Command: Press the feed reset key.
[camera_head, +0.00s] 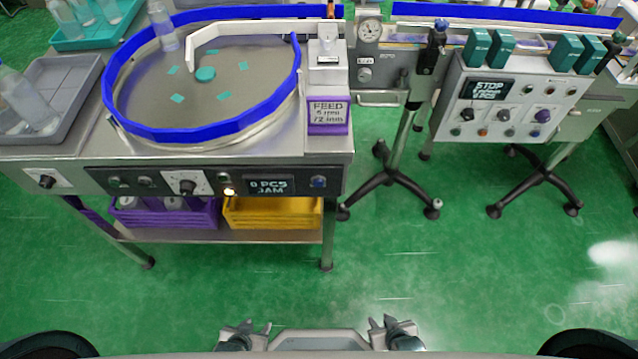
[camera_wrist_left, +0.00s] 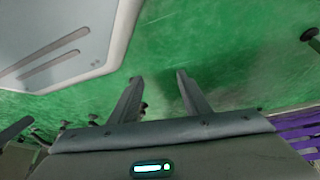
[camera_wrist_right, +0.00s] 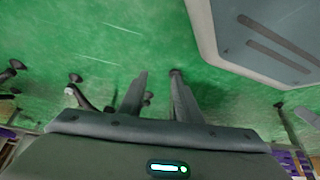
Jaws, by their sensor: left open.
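The feed table's front panel (camera_head: 150,183) carries several knobs and buttons and a dark display (camera_head: 269,185) reading "0 PCS JAM". A blue button (camera_head: 319,182) sits at the panel's right end, and a lit yellowish button (camera_head: 228,191) sits left of the display. No label naming the feed reset key is readable. My left gripper (camera_head: 246,331) is low at the bottom edge, far from the panel; in its wrist view its fingers (camera_wrist_left: 160,78) are apart and empty. My right gripper (camera_head: 391,330) is also low and far from the panel; its fingers (camera_wrist_right: 158,76) are apart and empty.
A round turntable with a blue rim (camera_head: 210,132) tops the feed table, beside a purple-based unit reading "FEED" (camera_head: 328,108). Purple (camera_head: 165,217) and yellow (camera_head: 272,213) crates sit below. A second control box (camera_head: 500,108) stands right. Green floor before the table is clear.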

